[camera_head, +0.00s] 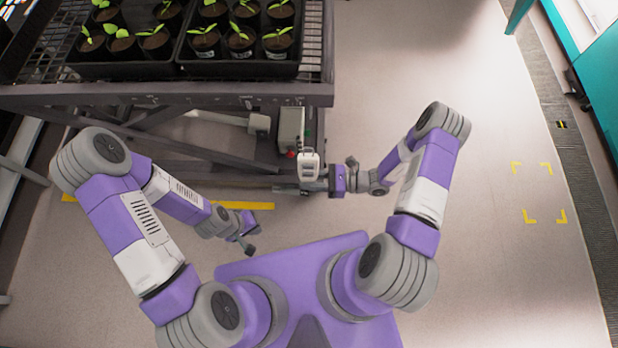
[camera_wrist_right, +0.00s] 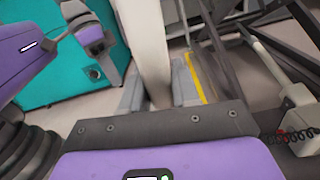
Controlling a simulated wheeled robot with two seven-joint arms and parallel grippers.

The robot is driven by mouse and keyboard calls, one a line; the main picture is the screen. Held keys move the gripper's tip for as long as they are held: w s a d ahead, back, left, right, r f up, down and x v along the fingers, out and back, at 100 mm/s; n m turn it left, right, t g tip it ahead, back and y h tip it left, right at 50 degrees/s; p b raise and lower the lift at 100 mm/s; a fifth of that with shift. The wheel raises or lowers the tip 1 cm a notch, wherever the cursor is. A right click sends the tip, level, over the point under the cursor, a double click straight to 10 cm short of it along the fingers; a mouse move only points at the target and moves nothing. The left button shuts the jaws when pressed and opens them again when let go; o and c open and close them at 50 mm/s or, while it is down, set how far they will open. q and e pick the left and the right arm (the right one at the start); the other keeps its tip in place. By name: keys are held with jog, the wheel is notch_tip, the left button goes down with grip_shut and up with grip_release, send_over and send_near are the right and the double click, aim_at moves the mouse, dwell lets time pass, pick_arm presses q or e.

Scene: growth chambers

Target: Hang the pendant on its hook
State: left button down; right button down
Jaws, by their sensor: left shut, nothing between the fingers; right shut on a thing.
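The pendant (camera_head: 309,165) is a small white handset, upright in my right gripper (camera_head: 312,188), just below the front edge of the plant table in the head view. My right gripper is shut on it. In the right wrist view the pendant (camera_wrist_right: 146,48) is a pale upright shape between the two grey fingers (camera_wrist_right: 155,92), its top cut off by the frame. My left gripper (camera_head: 250,248) is shut and empty, low and left of the pendant, apart from it. I cannot make out the hook in either view.
The plant table (camera_head: 170,95) holds black trays of potted seedlings. Under its edge are a grey box (camera_head: 291,128) with a red button and a white actuator (camera_head: 259,122). A dark coiled cable (camera_wrist_right: 292,136) shows in the wrist view. The floor at right (camera_head: 490,130) is clear.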

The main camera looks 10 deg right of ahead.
jog(key=w+d+b, duration=0.2)
jog(key=w, duration=0.4)
jog(key=shift+w+f+b, duration=0.15)
jog(key=shift+w+b, duration=0.15)
jog(key=shift+b, duration=0.05)
jog(key=shift+w+d+f, duration=0.1)
jog(key=shift+w, duration=0.15)
dwell(0.5)
jog(key=shift+w+d+b, duration=0.25)
jog(key=shift+w+b, duration=0.4)
jog(key=shift+w, duration=0.05)
jog(key=shift+w+d, duration=0.1)
jog(key=shift+w, duration=0.15)
jog(key=shift+w+d+b, duration=0.25)
jog(key=shift+w+b, duration=0.45)
jog(key=shift+w, duration=0.2)
jog(key=shift+w, duration=0.15)
jog(key=shift+w+d+b, duration=0.2)
jog(key=shift+w+b, duration=0.3)
